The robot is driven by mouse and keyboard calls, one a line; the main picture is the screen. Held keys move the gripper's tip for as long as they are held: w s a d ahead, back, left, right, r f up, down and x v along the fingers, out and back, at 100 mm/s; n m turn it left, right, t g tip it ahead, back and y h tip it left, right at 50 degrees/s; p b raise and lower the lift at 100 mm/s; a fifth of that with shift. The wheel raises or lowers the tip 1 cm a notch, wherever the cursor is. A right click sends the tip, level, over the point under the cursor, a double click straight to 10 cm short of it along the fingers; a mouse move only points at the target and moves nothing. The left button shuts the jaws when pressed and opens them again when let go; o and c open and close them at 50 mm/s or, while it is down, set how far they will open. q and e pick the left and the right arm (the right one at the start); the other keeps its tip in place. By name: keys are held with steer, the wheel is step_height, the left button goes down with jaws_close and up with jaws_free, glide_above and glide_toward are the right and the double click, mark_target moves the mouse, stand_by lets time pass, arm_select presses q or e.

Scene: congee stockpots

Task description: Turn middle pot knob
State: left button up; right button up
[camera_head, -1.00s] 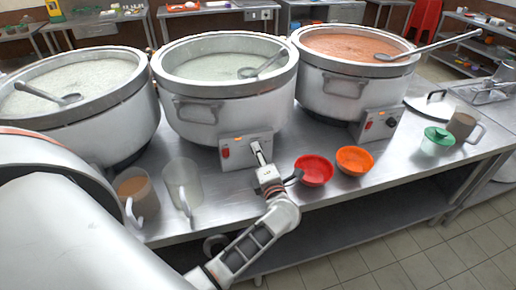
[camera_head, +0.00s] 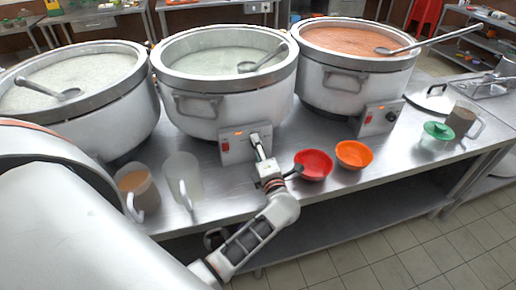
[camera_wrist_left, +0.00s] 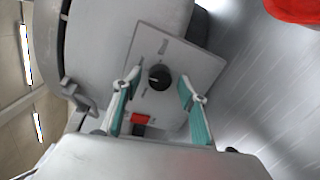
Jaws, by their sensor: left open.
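The middle pot (camera_head: 205,123) is a large white stockpot of pale congee. Its grey control panel (camera_head: 236,153) has a red switch (camera_head: 225,147) and an orange-lit indicator. My left gripper (camera_head: 257,139) is at the panel's right part and covers the knob there. In the left wrist view, the black round knob (camera_wrist_left: 159,78) sits on the panel (camera_wrist_left: 188,62), with the red switch (camera_wrist_left: 140,119) nearer the camera. The open left fingers (camera_wrist_left: 160,80) stand on either side of the knob, with gaps; how deep they reach is unclear. My right gripper is out of view.
A red bowl (camera_head: 314,165) and an orange bowl (camera_head: 354,155) are right of my gripper. A brown-filled mug (camera_head: 134,185) and a clear pitcher (camera_head: 183,178) stand left. Other pots stand on both sides; the right pot (camera_head: 345,90) has its own panel.

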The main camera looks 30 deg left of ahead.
arm_select(q)
steer(key=v, duration=0.7)
steer(key=shift+s+d, duration=0.15)
steer(key=shift+s, duration=0.05)
stand_by(0.3)
steer(key=s+d+f+m+t+h, duration=0.15)
steer(key=d+m+t+h, duration=0.35)
steer(key=m, duration=0.5)
steer(key=s+d+m+t+h, duration=0.25)
steer(key=d+m+h, duration=0.35)
steer(key=m, duration=0.5)
steer(key=s+a+f+m+g+h, duration=0.1)
steer(key=s+f+m+g+h, duration=0.3)
steer(key=s+f+m+g, duration=0.4)
steer(key=s+f+m, duration=0.5)
steer(key=s+f, duration=0.2)
steer(key=f, duration=0.4)
steer(key=shift+s, duration=0.4)
